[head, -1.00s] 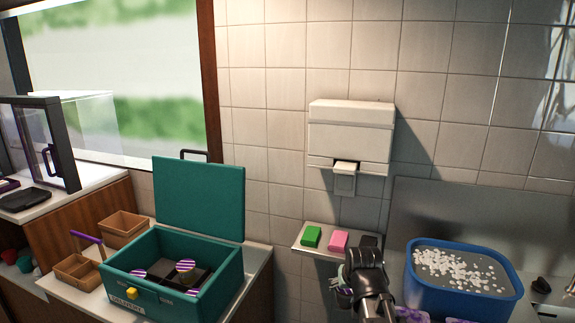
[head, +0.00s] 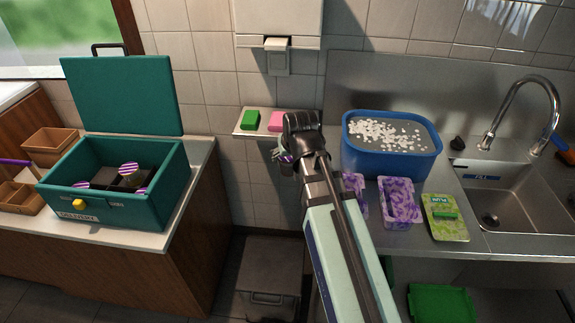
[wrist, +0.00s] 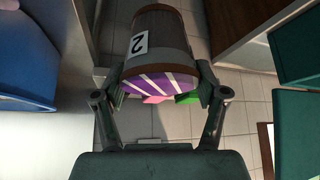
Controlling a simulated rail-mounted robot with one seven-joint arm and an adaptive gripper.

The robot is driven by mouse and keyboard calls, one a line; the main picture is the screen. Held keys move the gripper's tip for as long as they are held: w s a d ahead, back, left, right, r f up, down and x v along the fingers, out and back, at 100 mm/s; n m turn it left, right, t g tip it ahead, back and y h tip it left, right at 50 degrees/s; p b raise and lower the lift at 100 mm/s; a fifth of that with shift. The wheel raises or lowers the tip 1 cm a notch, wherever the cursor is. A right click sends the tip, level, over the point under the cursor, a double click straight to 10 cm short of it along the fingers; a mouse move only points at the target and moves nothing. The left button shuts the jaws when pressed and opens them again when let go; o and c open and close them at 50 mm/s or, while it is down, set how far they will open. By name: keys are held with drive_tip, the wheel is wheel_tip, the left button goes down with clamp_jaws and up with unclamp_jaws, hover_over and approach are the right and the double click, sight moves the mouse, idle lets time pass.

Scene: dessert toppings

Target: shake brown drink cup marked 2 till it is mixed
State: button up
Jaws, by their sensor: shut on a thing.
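The brown drink cup marked 2 (wrist: 160,38) is held between the fingers of my gripper (wrist: 160,97) in the wrist view. Its white label with a black 2 faces the camera, and its purple-and-white striped lid (wrist: 163,84) points toward the gripper's palm. In the head view my gripper (head: 287,160) is in the air, just in front of the small wall shelf. My dark wrist hides most of the cup there. The drink inside cannot be seen.
A teal delivery box (head: 105,218) with striped-lid cups stands open on the left counter. A shelf (head: 240,131) holds green and pink blocks. To the right are a blue tub of ice (head: 390,160), purple packs (head: 400,203), a green pack (head: 444,218) and a sink (head: 522,185).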

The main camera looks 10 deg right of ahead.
drive_tip(key=r, duration=0.4)
drive_tip(key=shift+w, duration=0.2)
drive_tip(key=shift+s+r, duration=0.1)
drive_tip(key=shift+s, duration=0.1)
wheel_tip(320, 180, down, 6)
drive_tip(key=shift+f, duration=0.1)
wheel_tip(320, 180, up, 6)
drive_tip(key=shift+w+r, duration=0.1)
drive_tip(key=shift+w, duration=0.05)
drive_tip(key=f, duration=0.6)
drive_tip(key=shift+s, duration=0.25)
drive_tip(key=shift+w, duration=0.15)
wheel_tip(320, 180, up, 6)
drive_tip(key=shift+w+f, duration=0.1)
drive_tip(key=f, duration=0.6)
drive_tip(key=shift+s, duration=0.25)
drive_tip(key=shift+w, duration=0.15)
